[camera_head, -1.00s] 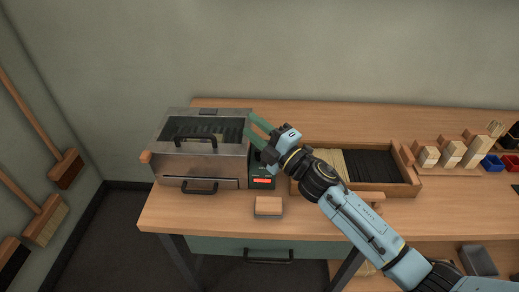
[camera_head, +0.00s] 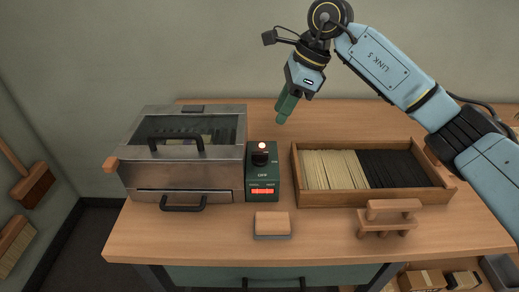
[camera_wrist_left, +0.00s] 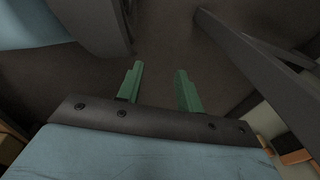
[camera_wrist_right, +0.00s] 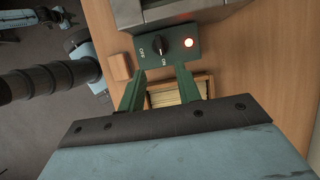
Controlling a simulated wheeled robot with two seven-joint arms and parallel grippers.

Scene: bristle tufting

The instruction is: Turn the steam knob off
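The steam knob (camera_head: 260,158) is a black dial on a green control box (camera_head: 263,185) at the right side of the metal steam chest (camera_head: 190,162). A lamp (camera_head: 262,145) above it glows red. In the right wrist view the knob (camera_wrist_right: 160,43) lies beyond the fingertips, with ON and OFF marks beside it. My left gripper (camera_wrist_left: 160,85) is open and empty, away from the bench top, and out of the head view.
A wooden tray (camera_head: 320,199) with pale and black bristles stands right of the box. A small wooden block (camera_head: 272,222) and a wooden-handled tool (camera_head: 387,219) lie in front. The bench's front left is clear. Brushes lean at far left.

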